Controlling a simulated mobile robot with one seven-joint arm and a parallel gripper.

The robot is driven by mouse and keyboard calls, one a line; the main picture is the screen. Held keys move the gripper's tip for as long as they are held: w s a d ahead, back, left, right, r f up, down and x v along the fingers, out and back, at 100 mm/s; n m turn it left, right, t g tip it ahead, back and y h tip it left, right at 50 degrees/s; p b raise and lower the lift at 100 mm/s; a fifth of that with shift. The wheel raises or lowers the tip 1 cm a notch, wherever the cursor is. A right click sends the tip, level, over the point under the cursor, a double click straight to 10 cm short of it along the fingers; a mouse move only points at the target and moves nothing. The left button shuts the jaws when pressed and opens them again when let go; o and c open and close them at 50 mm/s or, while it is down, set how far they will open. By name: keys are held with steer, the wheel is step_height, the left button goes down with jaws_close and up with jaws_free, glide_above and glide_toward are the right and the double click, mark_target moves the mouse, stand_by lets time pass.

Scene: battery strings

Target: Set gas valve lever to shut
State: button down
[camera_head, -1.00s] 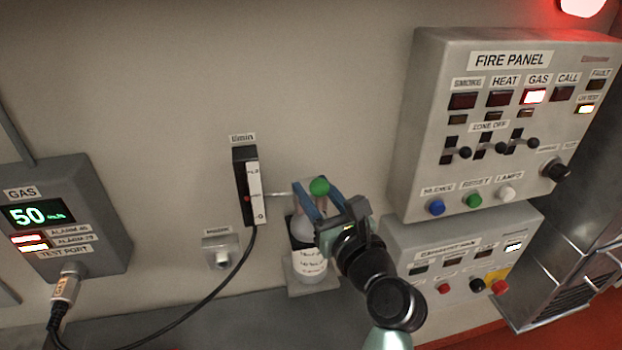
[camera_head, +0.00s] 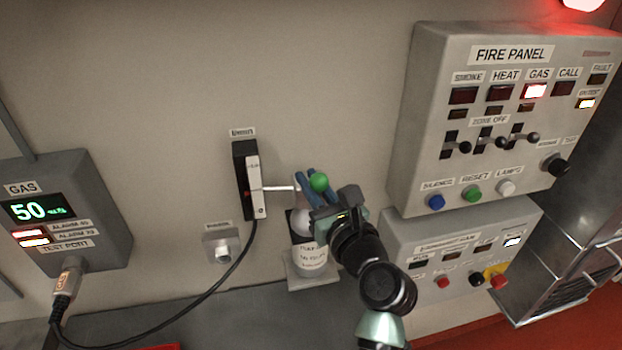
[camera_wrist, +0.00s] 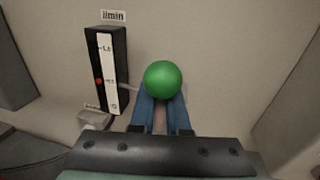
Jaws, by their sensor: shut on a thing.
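The valve lever has a round green knob (camera_head: 319,182) above a bottle (camera_head: 312,256) with a white label. My gripper (camera_head: 309,186) is shut on the lever, with its blue fingers just behind and beside the knob. In the wrist view the green knob (camera_wrist: 163,80) sits at the fingertips, and a narrow grey-brown strip, apparently the lever's stem, lies between the two fingers (camera_wrist: 160,112). The valve body is mostly hidden by my gripper and the knob.
A flow meter (camera_head: 252,187) with a red marker stands left of the lever, joined by a thin pale tube. A gas display (camera_head: 58,215) reading 50 is at far left, with a cable to it. The fire panel (camera_head: 405,130) and a lower control box (camera_head: 400,235) are close on the right.

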steer(key=shift+r, duration=0.65)
stand_by(0.4)
steer(key=shift+w+d, duration=0.1)
steer(key=m+p, duration=0.1)
steer(key=d+m+p, duration=0.1)
steer(key=shift+w+r+m+t+p, duration=0.1)
steer(key=shift+r+m+t+p, duration=0.05)
steer(key=shift+m+t+p, duration=0.2)
steer(key=m+p, duration=0.1)
steer(key=d+m, duration=0.1)
steer(key=m, duration=0.1)
steer(key=shift+w+d+f+t+p, duration=0.15)
steer(key=shift+w+f+t+p, duration=0.05)
steer(key=shift+t+p, duration=0.2)
steer(key=shift+w+d+f+m+p, duration=0.15)
steer(key=shift+d+m+p, duration=0.1)
steer(key=shift+m, duration=0.3)
steer(key=shift+s+d+f+m+p, duration=0.1)
steer(key=shift+d+f+m+p, duration=0.1)
steer(key=shift+m, duration=0.3)
steer(key=shift+t, duration=0.25)
steer(key=c, duration=0.9)
jaws_free()
steer(key=shift+d+f, duration=0.1)
steer(key=shift+f, duration=0.05)
steer(key=shift+f, duration=0.15)
